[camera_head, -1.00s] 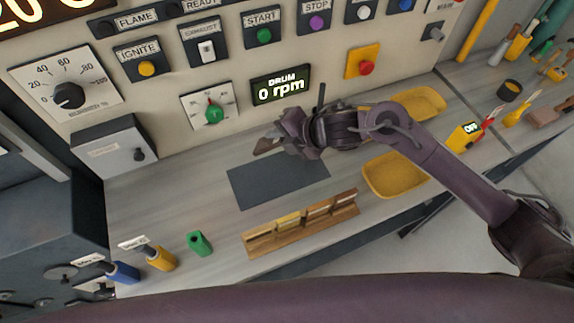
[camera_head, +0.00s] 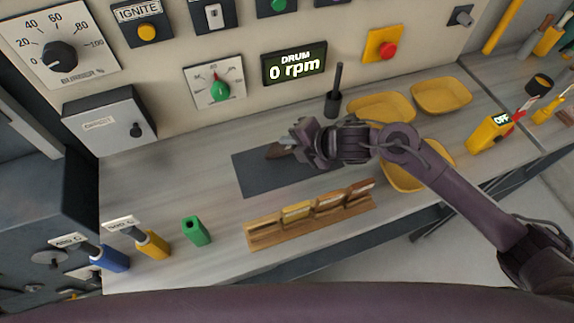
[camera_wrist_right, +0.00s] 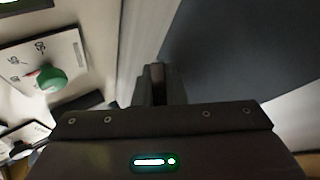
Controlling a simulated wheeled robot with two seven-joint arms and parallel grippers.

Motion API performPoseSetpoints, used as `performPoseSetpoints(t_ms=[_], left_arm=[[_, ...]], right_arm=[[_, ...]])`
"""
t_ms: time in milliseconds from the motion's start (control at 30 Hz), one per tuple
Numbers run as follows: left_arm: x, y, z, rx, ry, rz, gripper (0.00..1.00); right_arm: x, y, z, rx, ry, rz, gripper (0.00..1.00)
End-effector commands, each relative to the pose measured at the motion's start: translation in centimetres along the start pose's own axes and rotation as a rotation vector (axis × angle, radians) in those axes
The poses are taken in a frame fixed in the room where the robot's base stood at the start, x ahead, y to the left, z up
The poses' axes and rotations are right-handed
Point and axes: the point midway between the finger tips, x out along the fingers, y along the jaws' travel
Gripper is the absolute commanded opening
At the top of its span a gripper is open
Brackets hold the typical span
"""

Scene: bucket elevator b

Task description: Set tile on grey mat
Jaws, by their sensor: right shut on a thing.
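The grey mat (camera_head: 255,178) lies flat on the bench below the control panel; my right arm hides part of its right side. My right gripper (camera_head: 293,147) is over the mat's back part, shut on a brown tile (camera_head: 278,151) that sticks out to the left of the fingers. I cannot tell whether the tile touches the mat. In the right wrist view the fingers (camera_wrist_right: 158,82) are close together with a thin brown strip between them, and the dark mat (camera_wrist_right: 235,55) fills the upper right. My left gripper is not in view.
A wooden rack (camera_head: 310,215) with several tiles stands in front of the mat. Yellow trays (camera_head: 441,96) lie to the right. A dark upright tool (camera_head: 333,100) stands behind the gripper. A green holder (camera_head: 196,231) is at front left. The bench left of the mat is clear.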

Motion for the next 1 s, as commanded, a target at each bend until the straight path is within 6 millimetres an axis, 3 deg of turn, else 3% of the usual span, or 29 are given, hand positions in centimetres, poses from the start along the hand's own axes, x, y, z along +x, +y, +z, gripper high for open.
performPoseSetpoints(t_ms=[367,400,500,767,1000], left_arm=[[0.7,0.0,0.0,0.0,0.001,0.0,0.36],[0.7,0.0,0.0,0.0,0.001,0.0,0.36],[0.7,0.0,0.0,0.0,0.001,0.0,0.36],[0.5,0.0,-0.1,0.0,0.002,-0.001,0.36],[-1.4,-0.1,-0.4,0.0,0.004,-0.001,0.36]], right_arm=[[0.5,-0.5,0.0,0.0,0.0,0.001,0.0],[0.5,-0.6,0.0,0.0,0.0,0.0,0.15],[0.5,-0.6,0.0,0.0,0.0,0.0,0.25],[0.3,-0.5,0.0,0.0,0.0,0.0,0.25],[-2.3,-0.3,0.0,-0.001,0.0,-0.001,0.25]])
